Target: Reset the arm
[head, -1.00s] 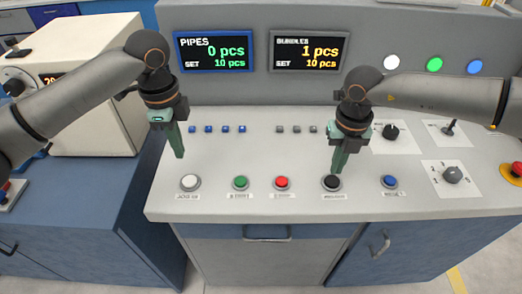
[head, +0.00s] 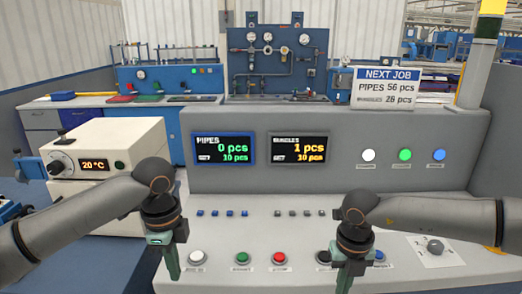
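My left gripper (head: 174,270) hangs pointing down over the left part of the grey control console (head: 300,222), just left of the white button (head: 197,257). The fingers are seen edge-on, so I cannot tell whether either is open or shut. The pipes display (head: 224,148) reads 0 pcs and the bundles display (head: 299,148) reads 1 pcs.
A green button (head: 242,258) and a red button (head: 279,258) sit between the grippers. A cream box reading 20 °C (head: 95,165) stands at the left.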

